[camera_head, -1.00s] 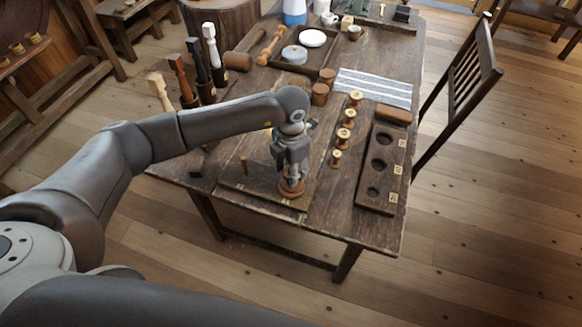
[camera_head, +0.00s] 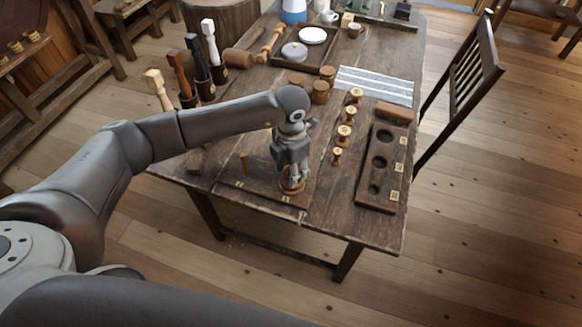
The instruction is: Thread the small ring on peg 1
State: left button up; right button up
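My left gripper (camera_head: 292,179) points down over the right end of a dark wooden peg board (camera_head: 255,196) near the table's front edge. A brown ring-shaped piece (camera_head: 292,190) shows at its fingertips, low against the board. I cannot tell whether the fingers grip it, or whether it is around a peg, because the gripper hides that spot. A thin upright wooden peg (camera_head: 244,162) stands bare towards the board's left end. Peg numbers are too small to read. My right gripper is not in view.
Several wooden spools (camera_head: 345,132) stand in a row right of my gripper. A dark board with round hollows (camera_head: 380,185) lies beyond them. Mallets (camera_head: 210,45) stand at the left. A striped cloth (camera_head: 375,84) lies behind. The table front right is clear.

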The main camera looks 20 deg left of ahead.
pick_arm(q)
jog(key=shift+f, duration=0.1)
dwell(0.3)
jog(key=o, duration=0.8)
jog(key=o, duration=0.6)
notch_tip(320, 180, up, 10)
jog(key=p, duration=0.5)
jog(key=shift+p, duration=0.35)
